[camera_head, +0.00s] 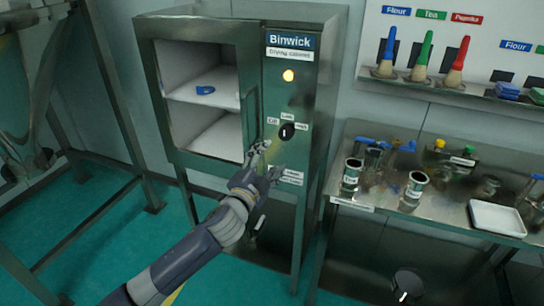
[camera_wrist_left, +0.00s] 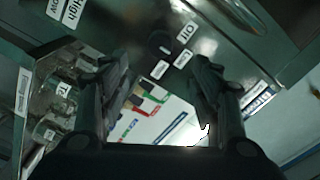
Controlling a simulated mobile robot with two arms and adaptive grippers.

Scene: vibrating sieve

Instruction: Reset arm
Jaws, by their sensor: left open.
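My left gripper (camera_head: 268,160) is open and empty, in front of the control panel of the steel Binwick drying cabinet (camera_head: 323,75). It is just below and left of the black knob (camera_head: 287,131), apart from it as far as I can tell. In the left wrist view my open fingers (camera_wrist_left: 162,72) frame a gap with nothing between them, and the knob (camera_wrist_left: 160,43) shows beyond with an Off label. A lamp (camera_head: 288,75) on the panel glows yellow. My right gripper is not in view.
A blue item (camera_head: 205,90) lies on the cabinet's upper shelf. At right, a steel table (camera_head: 385,199) holds labelled cans, jars and a white tray (camera_head: 497,218). Brushes (camera_head: 420,55) stand on a wall rack above. A metal frame (camera_head: 105,85) stands left; green floor between is clear.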

